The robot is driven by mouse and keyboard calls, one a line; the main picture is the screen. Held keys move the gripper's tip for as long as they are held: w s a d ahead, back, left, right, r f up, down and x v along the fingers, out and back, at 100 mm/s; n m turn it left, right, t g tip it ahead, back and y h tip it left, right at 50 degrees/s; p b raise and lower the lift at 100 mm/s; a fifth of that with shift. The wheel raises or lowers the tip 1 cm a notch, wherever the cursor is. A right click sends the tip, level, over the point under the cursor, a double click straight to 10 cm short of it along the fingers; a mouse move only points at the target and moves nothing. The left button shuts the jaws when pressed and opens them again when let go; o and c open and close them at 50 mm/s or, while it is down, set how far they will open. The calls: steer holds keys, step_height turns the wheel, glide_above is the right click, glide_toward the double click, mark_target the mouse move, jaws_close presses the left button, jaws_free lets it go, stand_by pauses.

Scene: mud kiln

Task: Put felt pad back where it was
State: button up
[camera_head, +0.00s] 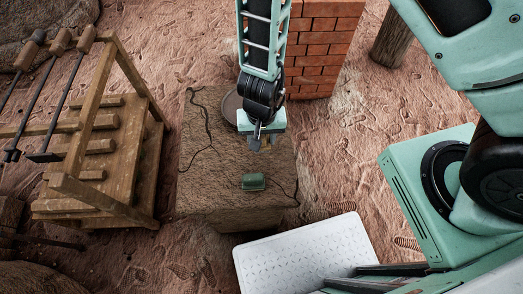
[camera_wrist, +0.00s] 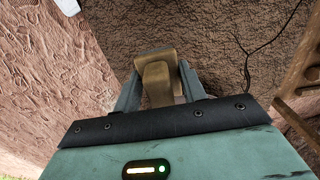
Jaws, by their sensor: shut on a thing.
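My gripper (camera_head: 256,143) points down over the stone block (camera_head: 215,200), near its middle. In the wrist view my gripper (camera_wrist: 158,84) is shut on a tan-brown piece (camera_wrist: 157,80), which I take to be the felt pad; it stands out past the fingertips. In the head view this piece is mostly hidden by my gripper. A small green block (camera_head: 254,182) lies on the stone, in front of my gripper.
A round brownish disc (camera_head: 231,106) lies on the stone behind my gripper, partly hidden. A wooden rack (camera_head: 105,165) with long rods stands left. A brick stack (camera_head: 323,50) stands behind. A white textured panel (camera_head: 300,255) is in front. The stone's left part is clear except for a dark crack.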

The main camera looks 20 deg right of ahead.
mark_target(262, 147)
step_height(262, 147, down, 6)
steer(key=b, duration=0.3)
steer(key=shift+r, duration=0.35)
steer(key=shift+c, duration=0.7)
steer(key=o, duration=1)
